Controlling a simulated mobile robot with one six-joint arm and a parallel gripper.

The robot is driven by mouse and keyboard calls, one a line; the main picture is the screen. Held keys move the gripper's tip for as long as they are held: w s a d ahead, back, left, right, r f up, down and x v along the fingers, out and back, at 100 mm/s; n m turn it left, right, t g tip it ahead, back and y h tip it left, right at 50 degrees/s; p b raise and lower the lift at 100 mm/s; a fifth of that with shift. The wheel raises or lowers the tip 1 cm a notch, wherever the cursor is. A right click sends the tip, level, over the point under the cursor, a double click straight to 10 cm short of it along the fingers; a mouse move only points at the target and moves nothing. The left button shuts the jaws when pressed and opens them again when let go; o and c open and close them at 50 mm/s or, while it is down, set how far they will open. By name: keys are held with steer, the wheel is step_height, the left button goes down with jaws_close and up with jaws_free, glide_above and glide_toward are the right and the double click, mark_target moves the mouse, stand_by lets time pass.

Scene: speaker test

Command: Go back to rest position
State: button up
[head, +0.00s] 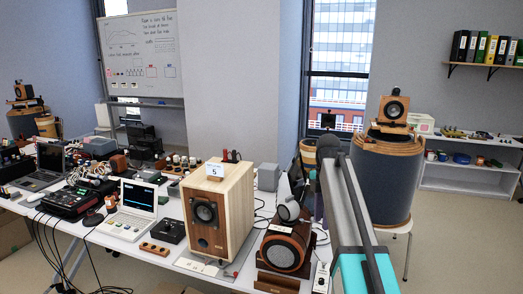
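My own arm reaches from the bottom right up toward the middle of the head view, with a teal part low down and a long grey link ending in a dark rounded part. I cannot make out my gripper or its fingers there. The arm passes just right of a round-fronted speaker (284,252) on a dark wooden stand at the table's right end. A wooden box speaker (218,215) with a card marked 5 on top stands upright on the table, left of it.
The long white table (128,246) holds a small white laptop (135,207), a black mixer (75,199) and cables. A grey drum-shaped stand (383,185) carries another speaker (394,108) behind my arm. A white shelf (468,180) stands at the right. Open floor lies at the lower right.

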steer(key=s+a+f+g, duration=0.15)
steer(key=s+f, duration=0.35)
steer(key=f, duration=0.7)
steer(key=s+f+m+g+b, duration=0.15)
steer(key=s+f, duration=0.45)
steer(key=f, duration=0.7)
steer(key=s+a+f+g+p, duration=0.15)
steer(key=s+f, duration=0.35)
steer(key=f, duration=0.7)
steer(key=s+f+m+b, duration=0.1)
steer(key=s+f+m, duration=0.9)
steer(key=s, duration=0.5)
steer(key=s+f+m, duration=1)
steer(key=s+f, duration=0.2)
steer(key=s, duration=0.3)
steer(key=shift+s+f+g+b, duration=0.15)
steer(key=shift+f+g+b, duration=0.2)
steer(key=shift+f, duration=0.05)
